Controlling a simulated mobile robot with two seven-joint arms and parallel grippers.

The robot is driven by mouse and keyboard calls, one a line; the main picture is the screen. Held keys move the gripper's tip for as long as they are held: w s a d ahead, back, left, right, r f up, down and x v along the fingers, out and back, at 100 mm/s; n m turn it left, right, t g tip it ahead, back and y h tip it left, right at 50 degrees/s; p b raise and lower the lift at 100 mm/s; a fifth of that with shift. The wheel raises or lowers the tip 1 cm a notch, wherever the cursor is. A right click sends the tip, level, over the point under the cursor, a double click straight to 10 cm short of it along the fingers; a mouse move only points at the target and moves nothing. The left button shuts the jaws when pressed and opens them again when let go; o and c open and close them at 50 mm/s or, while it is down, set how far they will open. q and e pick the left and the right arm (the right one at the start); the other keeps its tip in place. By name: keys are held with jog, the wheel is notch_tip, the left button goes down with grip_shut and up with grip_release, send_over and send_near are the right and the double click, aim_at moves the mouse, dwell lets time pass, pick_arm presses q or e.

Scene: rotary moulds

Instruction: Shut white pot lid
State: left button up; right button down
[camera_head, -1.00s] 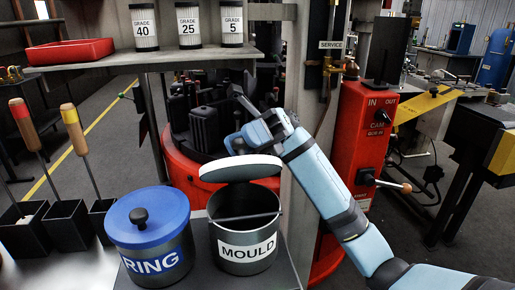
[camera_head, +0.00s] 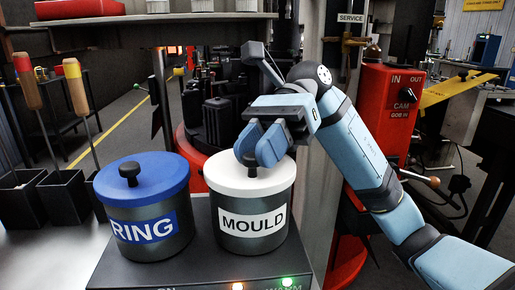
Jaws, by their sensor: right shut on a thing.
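The white lid (camera_head: 222,174) lies level on the dark grey pot (camera_head: 254,240) labelled MOULD, covering its mouth. My right gripper (camera_head: 258,157) is above the lid's middle, with its fingers shut on the lid's knob, which they mostly hide. The knob's lower part shows just under the fingers. My right arm comes in from the right. My left gripper is not in view.
The pot labelled RING (camera_head: 155,240), with its blue lid (camera_head: 147,182), stands close on the left. Tools with wooden handles (camera_head: 76,92) stand in black holders at far left. A shelf (camera_head: 160,30) hangs above. A red control box (camera_head: 390,110) stands to the right.

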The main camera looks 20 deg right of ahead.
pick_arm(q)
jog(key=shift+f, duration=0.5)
pick_arm(e)
jog(key=shift+s+f, duration=0.15)
jog(key=shift+f, duration=0.1)
jog(key=c, duration=1.2)
grip_release()
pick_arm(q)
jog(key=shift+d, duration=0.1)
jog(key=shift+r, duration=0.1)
pick_arm(e)
jog(key=shift+w+d+r, duration=0.2)
jog(key=shift+d+r, duration=0.05)
jog(key=shift+d, duration=0.05)
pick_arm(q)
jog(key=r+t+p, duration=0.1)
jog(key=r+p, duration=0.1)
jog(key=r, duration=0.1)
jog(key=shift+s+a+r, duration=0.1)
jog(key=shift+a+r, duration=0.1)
pick_arm(e)
jog(key=v, duration=1.1)
jog(key=shift+r, duration=0.15)
